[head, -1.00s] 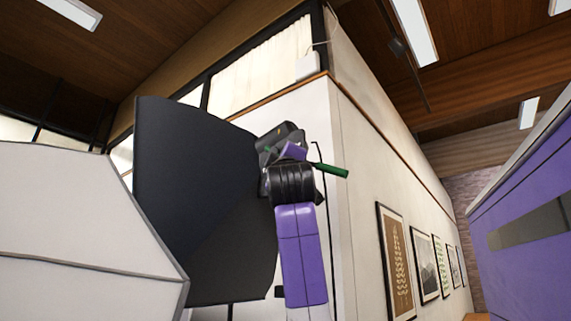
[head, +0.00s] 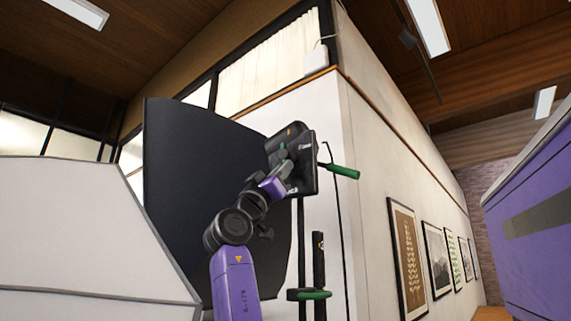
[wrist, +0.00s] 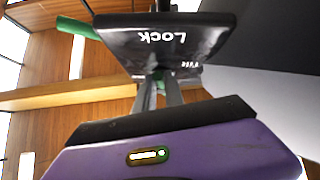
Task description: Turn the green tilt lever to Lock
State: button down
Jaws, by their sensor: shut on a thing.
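In the head view a black tripod-like head (head: 302,150) carries a long green handle (head: 342,171) pointing right. In the wrist view the head's dark plate (wrist: 150,58) is close above my fingers, with the word LOCK and smaller, unreadable lettering. A small green piece, apparently the tilt lever (wrist: 160,86), shows between my fingertips, mostly hidden by them and the plate. My gripper (wrist: 159,95) is shut on it. In the head view my gripper (head: 285,172) reaches up to the head from the lower left. The lever's exact angle cannot be told.
A large dark curved panel (head: 205,170) stands just behind and left of my arm. A white angular panel (head: 80,225) fills the left. A black stand with a green-marked clamp (head: 310,295) is below the head. A purple cabinet (head: 530,190) is at right.

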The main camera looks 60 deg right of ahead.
jog(key=m+g, duration=0.2)
jog(key=shift+w+d+m+g+y+p, duration=0.1)
jog(key=shift+w+m+g+y+p, duration=0.2)
jog(key=shift+g+y+p, duration=0.1)
jog(key=shift+f+m+g, duration=0.1)
jog(key=shift+m+g, duration=0.3)
jog(key=shift+m, duration=0.1)
jog(key=c, duration=1.4)
grip_release()
jog(key=shift+c, duration=0.2)
jog(key=b+v, duration=0.3)
jog(key=v, duration=0.4)
jog(key=shift+a+f, duration=0.2)
jog(key=shift+a, duration=0.1)
jog(key=shift+w, duration=0.1)
